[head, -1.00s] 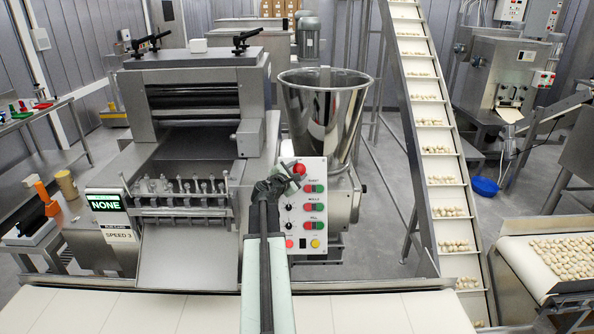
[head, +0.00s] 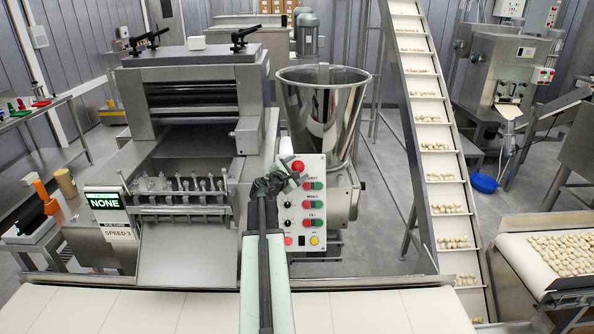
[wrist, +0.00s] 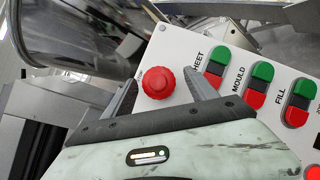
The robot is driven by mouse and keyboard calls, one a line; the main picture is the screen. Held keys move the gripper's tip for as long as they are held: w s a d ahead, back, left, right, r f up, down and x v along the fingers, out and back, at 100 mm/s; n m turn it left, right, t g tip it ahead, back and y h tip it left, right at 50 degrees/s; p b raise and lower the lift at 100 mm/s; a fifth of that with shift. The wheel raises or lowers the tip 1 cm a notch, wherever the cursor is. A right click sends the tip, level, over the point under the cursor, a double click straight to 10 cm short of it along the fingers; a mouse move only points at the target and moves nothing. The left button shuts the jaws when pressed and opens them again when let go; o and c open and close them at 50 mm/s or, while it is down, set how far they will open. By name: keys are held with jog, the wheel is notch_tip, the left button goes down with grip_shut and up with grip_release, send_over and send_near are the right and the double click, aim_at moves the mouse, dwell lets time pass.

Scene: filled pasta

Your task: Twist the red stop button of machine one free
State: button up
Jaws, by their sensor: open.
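The red stop button (head: 298,166) is a round knob at the top of the white control panel (head: 313,240) of the machine in front of me. My gripper (head: 292,181) is open and stands just below and left of the button in the head view. In the wrist view the red button (wrist: 158,83) shows between the two spread fingers of my gripper (wrist: 160,76), nearer the left one. I cannot tell whether either finger touches it. The panel is tilted in the wrist view.
Green and red button pairs (wrist: 256,84) labelled sheet, mould and fill sit close to the right of my fingers. A steel hopper (head: 323,110) rises behind the panel. A display reading NONE (head: 105,202) stands at left. A white belt (head: 180,312) runs across the front.

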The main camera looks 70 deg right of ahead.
jog(key=p+v, duration=0.1)
jog(key=v, duration=0.6)
jog(key=shift+a+r, duration=0.15)
jog(key=shift+a, duration=0.25)
